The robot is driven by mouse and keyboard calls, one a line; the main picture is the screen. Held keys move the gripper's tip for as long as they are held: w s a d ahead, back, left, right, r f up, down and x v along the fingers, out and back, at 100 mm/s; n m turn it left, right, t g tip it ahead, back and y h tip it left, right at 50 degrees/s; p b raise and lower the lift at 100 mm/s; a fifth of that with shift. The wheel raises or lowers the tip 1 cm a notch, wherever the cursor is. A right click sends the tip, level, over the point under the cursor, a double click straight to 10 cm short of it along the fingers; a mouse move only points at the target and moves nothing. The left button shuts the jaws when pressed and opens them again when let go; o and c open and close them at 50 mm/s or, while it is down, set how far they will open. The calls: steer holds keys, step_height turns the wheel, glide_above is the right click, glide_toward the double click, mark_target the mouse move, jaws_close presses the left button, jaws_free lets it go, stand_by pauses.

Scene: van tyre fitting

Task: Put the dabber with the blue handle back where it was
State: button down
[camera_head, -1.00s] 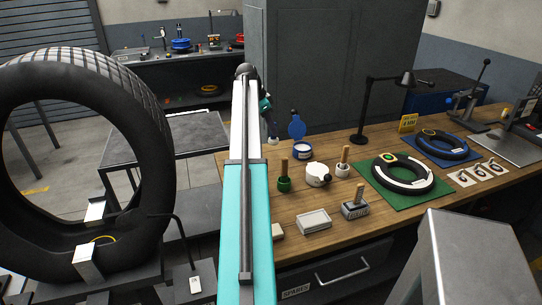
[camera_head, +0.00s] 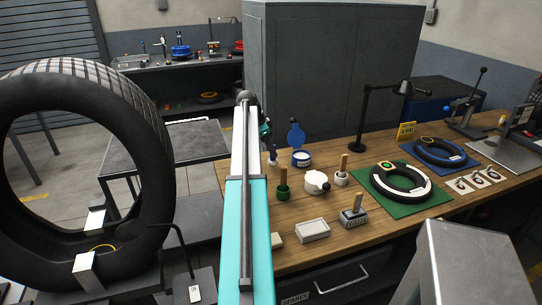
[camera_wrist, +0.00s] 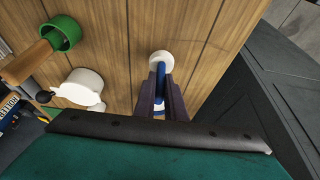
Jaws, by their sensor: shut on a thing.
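My gripper (camera_wrist: 160,100) is shut on the dabber's blue handle (camera_wrist: 161,75). Below the fingers is a round white end (camera_wrist: 161,58), over the wooden bench; I cannot tell whether it touches the wood. In the head view, my gripper (camera_head: 268,140) is beside my arm, with the white end (camera_head: 271,162) below it, left of the open blue-and-white tin (camera_head: 301,158). Part of the handle is hidden by the fingers.
A green pot (camera_head: 283,192) with a wooden handle, a white lidded pot (camera_head: 316,182) and a small white pot (camera_head: 341,178) stand nearby on the bench (camera_head: 325,205). A grey cabinet (camera_head: 335,75) rises behind. A tyre (camera_head: 150,150) stands at left.

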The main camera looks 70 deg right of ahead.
mark_target(271, 160)
steer(key=shift+f+p, duration=0.3)
steer(key=shift+f, duration=1)
steer(key=c, duration=1.8)
jaws_free()
steer(key=shift+f, duration=0.1)
steer(key=shift+f, duration=0.15)
steer(key=b+v, duration=0.1)
steer(key=v, duration=0.3)
steer(key=b+v, duration=0.1)
steer(key=v, duration=0.4)
steer(key=b+v, duration=0.1)
steer(key=v, duration=0.4)
steer(key=shift+s+a, duration=0.2)
steer(key=shift+a, duration=0.1)
steer(key=shift+f, duration=0.1)
